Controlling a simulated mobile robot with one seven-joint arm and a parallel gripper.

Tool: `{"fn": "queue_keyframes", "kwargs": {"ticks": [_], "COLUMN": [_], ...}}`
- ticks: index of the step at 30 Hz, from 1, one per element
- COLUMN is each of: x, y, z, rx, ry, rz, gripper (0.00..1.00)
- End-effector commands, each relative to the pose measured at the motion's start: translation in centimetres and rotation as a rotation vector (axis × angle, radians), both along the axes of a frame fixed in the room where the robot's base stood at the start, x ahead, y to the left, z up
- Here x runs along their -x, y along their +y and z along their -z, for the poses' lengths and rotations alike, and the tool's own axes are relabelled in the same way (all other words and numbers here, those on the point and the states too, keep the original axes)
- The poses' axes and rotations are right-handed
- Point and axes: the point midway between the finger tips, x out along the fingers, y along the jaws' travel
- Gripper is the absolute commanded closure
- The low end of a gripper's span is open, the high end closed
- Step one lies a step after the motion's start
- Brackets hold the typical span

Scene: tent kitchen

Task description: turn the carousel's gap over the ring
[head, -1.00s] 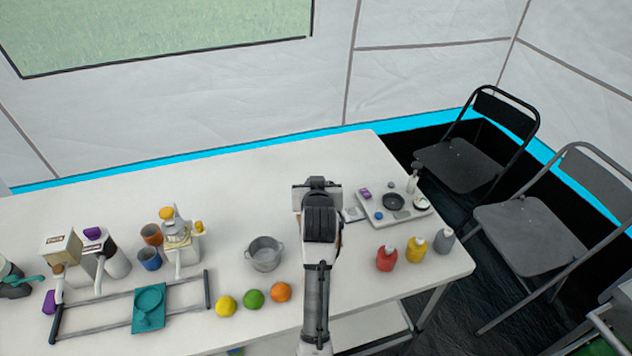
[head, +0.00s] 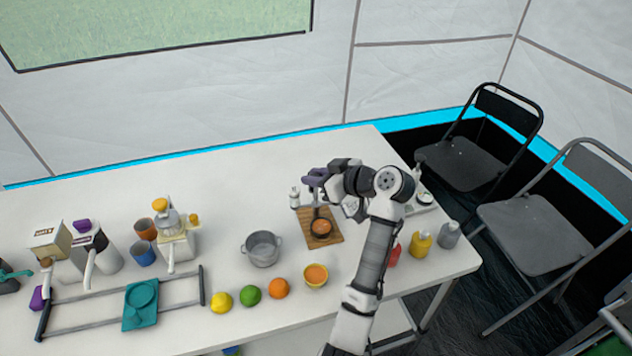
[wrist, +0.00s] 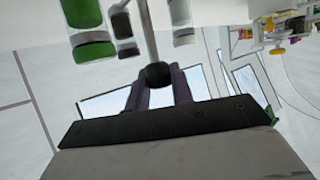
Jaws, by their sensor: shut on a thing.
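The carousel shows in the head view as a wooden square base (head: 335,238) with a dark upright post and a round orange-brown piece (head: 321,227). My gripper (head: 316,180) is at the top of the post, reaching in from the right. In the wrist view my gripper (wrist: 158,85) has its two dark fingers on either side of a black knob (wrist: 157,73) at the end of a metal rod. I cannot make out the ring or the gap clearly.
A pot (head: 262,250), an orange-filled bowl (head: 316,275) and several fruits stand left and in front. Red, yellow (head: 420,243) and grey bottles stand right of my arm. A juicer (head: 175,235) is further left.

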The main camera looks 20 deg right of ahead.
Motion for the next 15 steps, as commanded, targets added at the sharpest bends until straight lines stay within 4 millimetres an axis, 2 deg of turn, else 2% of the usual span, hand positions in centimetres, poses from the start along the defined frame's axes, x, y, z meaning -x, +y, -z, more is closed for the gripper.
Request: {"fn": "queue_keyframes", "kwargs": {"ticks": [6, 15], "x": [-0.06, -0.03], "y": [-0.05, 0.0], "z": [0.14, 0.07], "rx": [0.0, 0.001], "ry": [0.002, 0.002], "rz": [-0.102, -0.157], "gripper": [1.0, 1.0]}}
